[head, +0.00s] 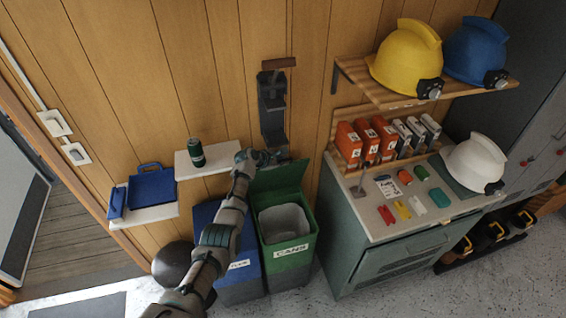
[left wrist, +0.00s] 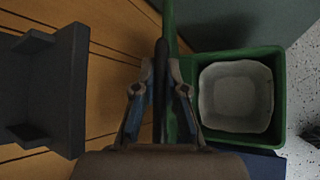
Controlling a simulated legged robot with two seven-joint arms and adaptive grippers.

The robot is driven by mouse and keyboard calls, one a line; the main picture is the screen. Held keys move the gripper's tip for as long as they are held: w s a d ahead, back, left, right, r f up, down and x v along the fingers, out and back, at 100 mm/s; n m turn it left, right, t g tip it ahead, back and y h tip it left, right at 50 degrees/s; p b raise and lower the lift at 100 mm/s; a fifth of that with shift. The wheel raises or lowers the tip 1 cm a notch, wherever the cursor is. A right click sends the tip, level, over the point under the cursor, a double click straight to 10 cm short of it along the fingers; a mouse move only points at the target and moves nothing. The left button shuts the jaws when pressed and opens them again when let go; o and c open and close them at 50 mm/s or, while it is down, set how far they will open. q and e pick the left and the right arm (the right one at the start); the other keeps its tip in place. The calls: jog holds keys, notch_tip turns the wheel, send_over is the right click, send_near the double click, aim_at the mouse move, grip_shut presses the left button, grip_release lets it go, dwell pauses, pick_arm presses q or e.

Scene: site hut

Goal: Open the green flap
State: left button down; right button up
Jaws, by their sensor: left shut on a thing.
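The green flap (head: 280,176) is the lid of the green bin (head: 292,254) labelled CANS. It stands raised at the back of the bin, and the bin's mouth is uncovered, with a pale liner inside. My left gripper (head: 262,157) is at the flap's upper edge, shut on it. In the left wrist view the fingers (left wrist: 160,92) close around a dark bar along the flap (left wrist: 171,40), seen nearly edge-on. The open bin (left wrist: 281,100) is to the right there. My right gripper is not in view.
A blue bin (head: 240,275) stands left of the green one, partly behind my arm. A dark wall bracket (head: 272,105) is just above my gripper. A shelf (head: 221,162) holds a dark green can. A grey cabinet (head: 345,235) stands close on the right.

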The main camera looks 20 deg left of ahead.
pick_arm(q)
jog(key=shift+f, duration=0.1)
jog(key=c, duration=1.2)
grip_release()
jog(key=shift+a, duration=0.1)
jog(key=v, duration=1.1)
jog(key=shift+s+a, duration=0.25)
jog(key=shift+s, duration=0.05)
